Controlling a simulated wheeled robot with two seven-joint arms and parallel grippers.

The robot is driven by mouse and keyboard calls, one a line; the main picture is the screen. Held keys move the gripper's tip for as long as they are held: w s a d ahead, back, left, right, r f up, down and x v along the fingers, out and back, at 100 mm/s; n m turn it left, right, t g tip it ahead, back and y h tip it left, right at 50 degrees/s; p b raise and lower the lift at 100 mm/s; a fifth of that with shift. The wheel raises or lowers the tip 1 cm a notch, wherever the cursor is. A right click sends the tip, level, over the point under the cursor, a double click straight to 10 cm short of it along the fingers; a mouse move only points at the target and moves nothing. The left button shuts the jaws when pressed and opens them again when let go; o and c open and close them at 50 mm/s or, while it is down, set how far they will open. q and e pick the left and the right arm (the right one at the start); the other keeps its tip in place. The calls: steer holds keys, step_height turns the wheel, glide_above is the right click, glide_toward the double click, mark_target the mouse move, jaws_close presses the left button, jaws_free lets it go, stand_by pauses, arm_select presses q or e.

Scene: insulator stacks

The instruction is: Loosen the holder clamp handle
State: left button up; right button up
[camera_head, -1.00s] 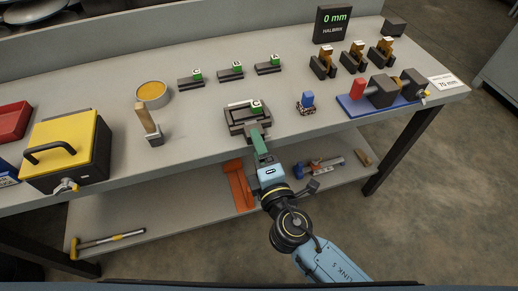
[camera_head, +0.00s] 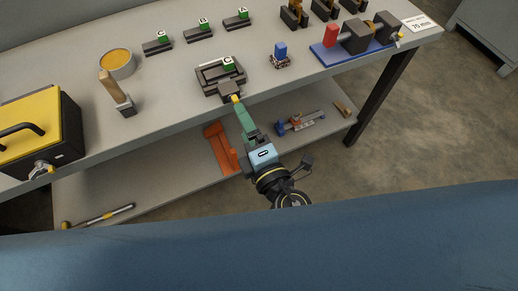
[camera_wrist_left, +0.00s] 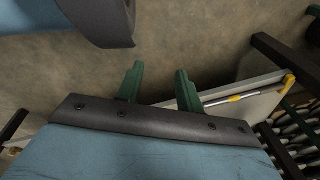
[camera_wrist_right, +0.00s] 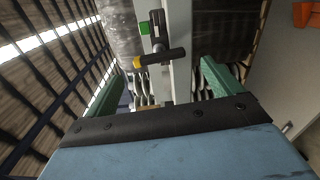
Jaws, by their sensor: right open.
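The dark holder (camera_head: 220,77) with a green C label sits at the front edge of the bench in the head view. Its clamp handle (camera_wrist_right: 160,59) is a dark bar with a yellow end, seen in the right wrist view. The handle's yellow end also shows in the head view (camera_head: 236,98). My right gripper (camera_wrist_right: 155,82) is open, with the handle between its green fingers but not gripped. In the head view my right gripper (camera_head: 241,108) is at the holder's front. My left gripper (camera_wrist_left: 157,78) is open and empty; it is outside the head view.
A hammer (camera_head: 118,95) and a yellow-filled round tin (camera_head: 117,63) stand left of the holder. A small blue-topped piece (camera_head: 280,54) and a blue-based vise (camera_head: 352,45) are to its right. An orange part (camera_head: 220,148) lies on the lower shelf. A large blue surface hides the head view's bottom.

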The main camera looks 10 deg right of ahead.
arm_select(q)
steer(key=w+r, duration=0.1)
steer(key=w+r+b, duration=0.1)
steer(key=w, duration=0.1)
steer(key=shift+w+d+r, duration=0.1)
steer(key=shift+w+d, duration=0.05)
steer(key=shift+d, duration=0.25)
arm_select(e)
steer(key=v, duration=0.7)
steer(key=shift+s, duration=0.15)
steer(key=shift+d, duration=0.1)
